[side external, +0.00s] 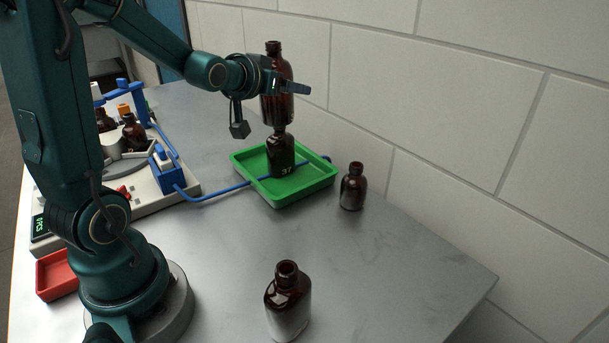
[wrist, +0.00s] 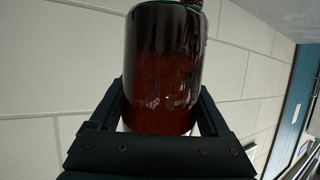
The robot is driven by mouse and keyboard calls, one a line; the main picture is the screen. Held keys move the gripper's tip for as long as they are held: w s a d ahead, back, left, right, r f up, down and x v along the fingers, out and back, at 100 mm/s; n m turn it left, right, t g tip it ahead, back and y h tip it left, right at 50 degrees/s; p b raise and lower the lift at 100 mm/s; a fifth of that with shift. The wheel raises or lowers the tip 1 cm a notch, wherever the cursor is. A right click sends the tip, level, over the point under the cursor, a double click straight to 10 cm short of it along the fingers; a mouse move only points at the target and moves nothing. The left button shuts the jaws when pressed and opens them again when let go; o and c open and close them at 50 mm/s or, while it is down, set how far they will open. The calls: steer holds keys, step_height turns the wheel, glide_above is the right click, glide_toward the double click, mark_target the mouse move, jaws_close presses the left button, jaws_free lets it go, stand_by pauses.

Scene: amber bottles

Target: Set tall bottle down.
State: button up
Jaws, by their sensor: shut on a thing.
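A tall amber bottle (side external: 274,106) is held upright in my gripper (side external: 289,88), above the green tray. The wrist view shows the bottle's brown body (wrist: 162,70) large between the two dark fingers of my gripper (wrist: 160,110). Another amber bottle (side external: 281,157) with a label mark stands in the green tray (side external: 312,188). In the side view the held bottle's base appears just over this bottle's neck; whether they line up in depth or touch I cannot tell.
One amber bottle (side external: 353,187) stands right of the tray, another (side external: 288,302) at the front. A machine with a turntable and small bottles (side external: 134,133) is at left, with a blue tube (side external: 222,194) leading to the tray. A red tray (side external: 57,275) sits front left. The table's middle (side external: 230,240) is clear.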

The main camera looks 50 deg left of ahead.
steer(key=s+d+r+m+t+h, duration=0.15)
steer(key=d+m+h, duration=0.3)
steer(key=d, duration=0.45)
steer(key=s+d+m+g+h, duration=0.1)
steer(key=s+d+m+h, duration=0.15)
steer(key=d+h, duration=0.4)
steer(key=shift+w+d+f+m+g+h, duration=0.1)
steer(key=shift+d+f+m+g+h, duration=1.15)
steer(key=shift+d+f, duration=1.9)
steer(key=shift+w+d+f+m+g+h, duration=0.1)
steer(key=shift+d+f+m+g+h, duration=0.55)
steer(key=shift+d+f+m, duration=1.9)
steer(key=shift+w+d+f+m+g+h, duration=0.1)
steer(key=shift+d+f+m+g+h, duration=0.75)
steer(key=shift+d+f, duration=2.9)
steer(key=shift+d+r+h, duration=0.3)
steer(key=shift+h, duration=0.05)
